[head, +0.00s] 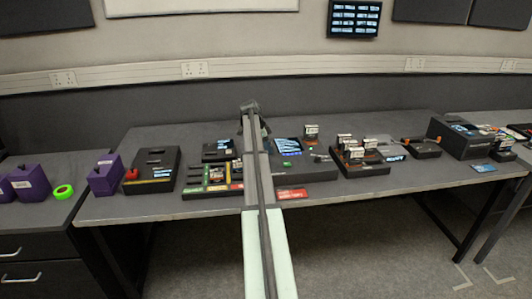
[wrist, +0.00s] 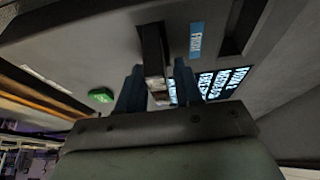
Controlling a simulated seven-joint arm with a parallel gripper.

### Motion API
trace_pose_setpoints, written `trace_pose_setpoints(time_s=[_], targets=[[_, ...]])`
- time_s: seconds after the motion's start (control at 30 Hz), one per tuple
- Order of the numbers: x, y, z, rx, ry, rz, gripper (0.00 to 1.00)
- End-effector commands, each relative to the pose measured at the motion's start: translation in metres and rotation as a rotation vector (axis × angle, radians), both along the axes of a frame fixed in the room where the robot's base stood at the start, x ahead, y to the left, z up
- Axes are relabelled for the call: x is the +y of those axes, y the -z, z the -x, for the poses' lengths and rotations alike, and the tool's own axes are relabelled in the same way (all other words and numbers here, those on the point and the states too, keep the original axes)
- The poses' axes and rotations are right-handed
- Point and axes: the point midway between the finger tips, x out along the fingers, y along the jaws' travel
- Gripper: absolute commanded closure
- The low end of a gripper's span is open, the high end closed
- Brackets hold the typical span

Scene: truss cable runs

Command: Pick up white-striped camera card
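In the wrist view my gripper (wrist: 158,88) has its two dark blue fingers apart. Between them is a small part with a pale and brownish end (wrist: 157,88), in line with a dark slot. I cannot tell whether it is the white-striped camera card, or whether the fingers touch it. In the head view my gripper (head: 250,107) is small and dark at the far end of my arm, over the middle of the table; its fingers are not clear there. Several cards with white labels (head: 345,141) stand in a dark holder to its right; no stripe can be made out.
A dark device with a lit text screen (wrist: 218,84), blue label (wrist: 196,40) and green button (wrist: 101,96) lies close to the fingers. The table (head: 150,207) holds several dark devices. A purple box (head: 105,175) stands at its left end. A bare strip runs along its front edge.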

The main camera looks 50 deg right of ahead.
Motion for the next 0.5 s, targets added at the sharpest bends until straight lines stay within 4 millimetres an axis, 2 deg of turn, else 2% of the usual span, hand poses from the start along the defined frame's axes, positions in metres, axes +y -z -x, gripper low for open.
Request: trace_pose_setpoints(time_s=[0.07,0.33,0.5], targets=[[0.0,-0.0001,0.0,0.0,0.0,0.0,0.73],[0.0,-0.0001,0.0,0.0,0.0,0.0,0.99],[0.0,-0.0002,0.0,0.0,0.0,0.0,1.0]])
